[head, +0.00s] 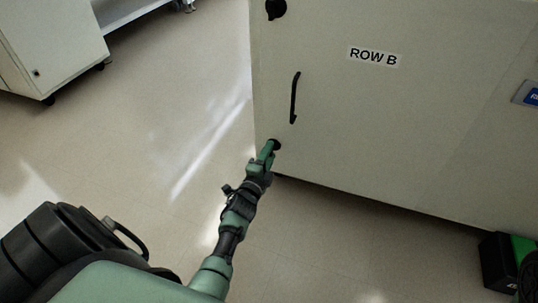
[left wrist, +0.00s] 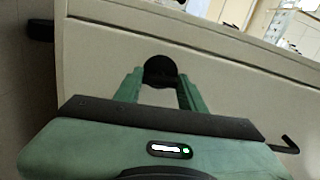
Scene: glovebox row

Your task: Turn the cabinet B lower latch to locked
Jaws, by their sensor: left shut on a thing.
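Cabinet B (head: 400,110) is a pale cabinet with a "ROW B" label on its door. Its lower latch (head: 277,144) is a black round knob near the door's bottom left corner. My left gripper (head: 268,150) reaches it from below left and is shut on it. In the left wrist view the two green fingers stand on either side of the dark latch (left wrist: 160,70). The fingers and the angle hide the latch's pointer, so I cannot tell its setting. My right gripper is not in view.
A black upper latch (head: 276,8) and a vertical black door handle (head: 295,98) sit above on the same door. Another pale cabinet (head: 50,45) stands at the upper left. A black and green box (head: 497,262) is at the lower right. The floor to the left is clear.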

